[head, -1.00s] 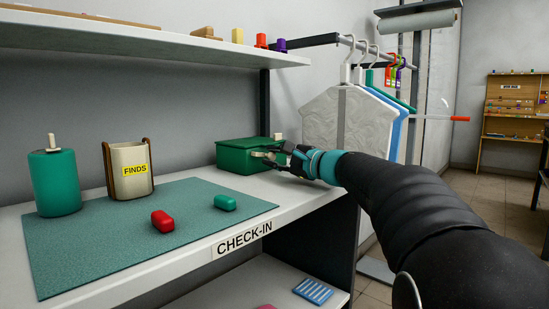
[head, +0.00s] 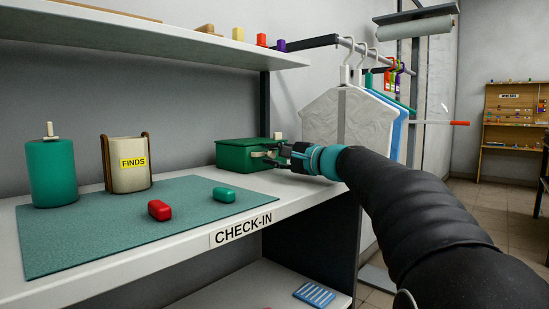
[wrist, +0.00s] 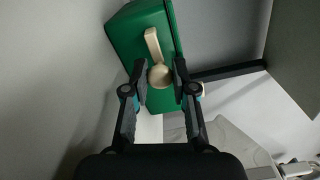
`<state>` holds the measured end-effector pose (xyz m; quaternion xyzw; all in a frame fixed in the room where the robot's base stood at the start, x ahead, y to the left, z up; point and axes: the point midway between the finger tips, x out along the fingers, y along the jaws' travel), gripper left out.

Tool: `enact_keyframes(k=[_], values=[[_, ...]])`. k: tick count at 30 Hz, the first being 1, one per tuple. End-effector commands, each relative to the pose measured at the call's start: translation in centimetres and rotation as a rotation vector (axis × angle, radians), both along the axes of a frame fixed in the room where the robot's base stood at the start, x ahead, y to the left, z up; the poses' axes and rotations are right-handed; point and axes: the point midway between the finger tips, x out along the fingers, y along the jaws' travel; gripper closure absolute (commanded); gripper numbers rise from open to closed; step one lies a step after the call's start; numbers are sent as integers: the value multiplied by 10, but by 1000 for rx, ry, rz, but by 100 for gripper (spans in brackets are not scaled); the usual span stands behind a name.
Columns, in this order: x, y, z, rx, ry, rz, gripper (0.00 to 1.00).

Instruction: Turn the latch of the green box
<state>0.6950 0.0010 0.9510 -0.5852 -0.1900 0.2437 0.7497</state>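The green box (head: 233,158) stands at the far right end of the white check-in counter. Its cream latch (wrist: 152,42) shows in the wrist view as a slim lever with a round hub, slanting up and left from the hub. My gripper (wrist: 160,72) faces the latch, with one finger on each side of the round hub. Small gaps seem to show between fingers and hub, so contact cannot be confirmed. In the head view my gripper (head: 272,154) is at the right of the box front, and its fingers partly hide the latch.
A teal canister (head: 52,175) and a FINDS bin (head: 128,175) stand at left. Bagged garments (head: 340,118) hang right of the box, above my wrist. A shelf (head: 160,37) overhangs the counter.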

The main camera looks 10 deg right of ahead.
Motion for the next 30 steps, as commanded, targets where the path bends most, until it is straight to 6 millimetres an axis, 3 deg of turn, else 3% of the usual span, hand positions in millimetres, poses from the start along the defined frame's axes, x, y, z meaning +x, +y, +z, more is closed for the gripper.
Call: enact_keyframes(k=[1,3,16,30], values=[[0,0,0,-1,1,0,64],[0,0,0,-1,1,0,49],[-7,-6,0,1,0,-1,49],[-75,-56,0,1,1,-4,49]])
